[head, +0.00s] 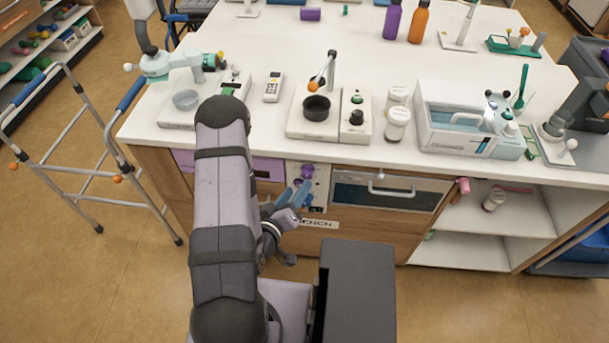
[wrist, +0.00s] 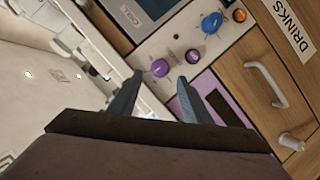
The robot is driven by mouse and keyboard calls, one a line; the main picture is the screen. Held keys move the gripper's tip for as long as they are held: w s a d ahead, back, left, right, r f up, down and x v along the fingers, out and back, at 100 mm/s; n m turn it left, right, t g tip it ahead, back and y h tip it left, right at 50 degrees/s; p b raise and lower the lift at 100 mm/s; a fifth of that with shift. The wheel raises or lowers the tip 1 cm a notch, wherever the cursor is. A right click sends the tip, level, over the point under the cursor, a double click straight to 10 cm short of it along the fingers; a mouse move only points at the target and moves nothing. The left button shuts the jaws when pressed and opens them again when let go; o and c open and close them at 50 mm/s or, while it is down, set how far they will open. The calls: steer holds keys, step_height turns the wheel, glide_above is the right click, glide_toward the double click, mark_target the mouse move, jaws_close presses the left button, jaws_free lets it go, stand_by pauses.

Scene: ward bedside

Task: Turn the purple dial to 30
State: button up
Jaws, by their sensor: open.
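The purple dial (wrist: 160,68) is a round knob on a cream control panel (wrist: 185,50) set in the front of the cabinet. In the head view the purple dial (head: 306,171) shows near the top of that panel, just above my gripper (head: 292,194). In the wrist view my gripper (wrist: 160,80) is open, with one fingertip on each side of the dial as seen from there. I cannot tell whether the fingers touch it. The dial's scale and pointer are too small to read.
A blue knob (wrist: 212,23) and an orange button (wrist: 239,15) share the panel. A dark-fronted drawer or oven with a handle (head: 390,191) is to its right. A purple drawer front (head: 262,168) is to its left. The counter (head: 330,60) above holds instruments and jars.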

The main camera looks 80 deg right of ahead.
mark_target(306, 176)
steer(key=shift+f+b+x, duration=0.2)
steer(key=shift+b+x, duration=1.15)
steer(key=shift+b, duration=0.25)
steer(key=x, duration=0.3)
steer(key=shift+r, duration=0.2)
steer(key=shift+x, duration=0.85)
steer(key=c, duration=1)
